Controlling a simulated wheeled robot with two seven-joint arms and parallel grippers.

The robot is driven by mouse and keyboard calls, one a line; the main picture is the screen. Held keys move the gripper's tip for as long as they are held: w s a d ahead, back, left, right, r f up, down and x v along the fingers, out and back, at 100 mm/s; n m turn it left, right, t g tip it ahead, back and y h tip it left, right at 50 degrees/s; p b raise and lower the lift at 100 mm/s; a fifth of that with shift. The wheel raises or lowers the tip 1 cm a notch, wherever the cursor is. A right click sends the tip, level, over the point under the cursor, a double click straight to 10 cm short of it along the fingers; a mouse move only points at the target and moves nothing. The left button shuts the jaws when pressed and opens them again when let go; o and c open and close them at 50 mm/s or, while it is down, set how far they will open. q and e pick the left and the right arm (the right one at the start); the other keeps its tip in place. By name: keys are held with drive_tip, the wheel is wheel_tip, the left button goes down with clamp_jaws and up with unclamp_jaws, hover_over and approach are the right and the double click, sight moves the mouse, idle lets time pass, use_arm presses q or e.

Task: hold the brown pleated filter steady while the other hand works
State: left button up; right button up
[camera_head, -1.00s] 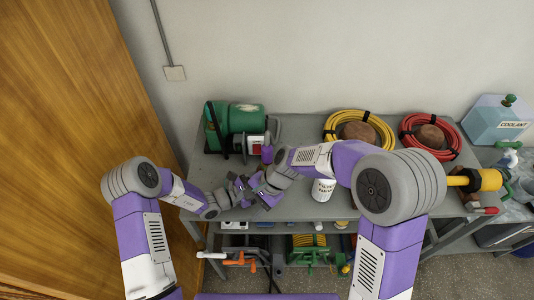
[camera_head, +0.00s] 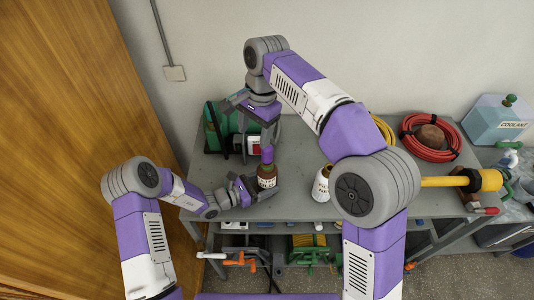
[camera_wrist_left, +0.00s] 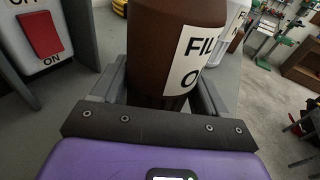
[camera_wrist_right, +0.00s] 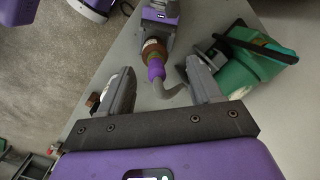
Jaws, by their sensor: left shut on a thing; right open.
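My left gripper (camera_head: 246,188) is shut on a brown cylinder (camera_head: 267,181), the brown filter, standing upright near the bench's front edge. In the left wrist view the brown filter (camera_wrist_left: 155,45) fills the space between the fingers; a white label starts with "FIL", and its surface looks smooth there. A purple piece (camera_head: 267,154) shows at its top; in the right wrist view this purple piece (camera_wrist_right: 155,69) joins a grey hose, but I cannot tell whether it touches the filter. My right gripper (camera_wrist_right: 160,87) is open and empty, raised over the green machine in the head view.
The green machine (camera_head: 215,128) stands at the back left of the grey bench, beside a box with a red switch (camera_wrist_left: 40,34). A white bottle (camera_head: 321,187) stands right of the filter. Red hose (camera_head: 443,153) lies coiled at the right.

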sight(266, 155)
use_arm(q)
drive_tip(key=shift+s, duration=0.1)
use_arm(e)
drive_tip(key=shift+w+d+f+m+h, duration=0.2)
drive_tip(key=shift+w+d+m+h, duration=0.2)
drive_tip(key=shift+w+d+h, duration=0.55)
drive_tip(key=shift+w+d+f, duration=0.15)
drive_tip(key=shift+w+d, duration=0.05)
drive_tip(key=shift+d, duration=0.25)
drive_tip(key=shift+f, duration=0.25)
wheel_tip(266, 155, down, 11)
drive_tip(key=shift+f, duration=0.15)
clamp_jaws()
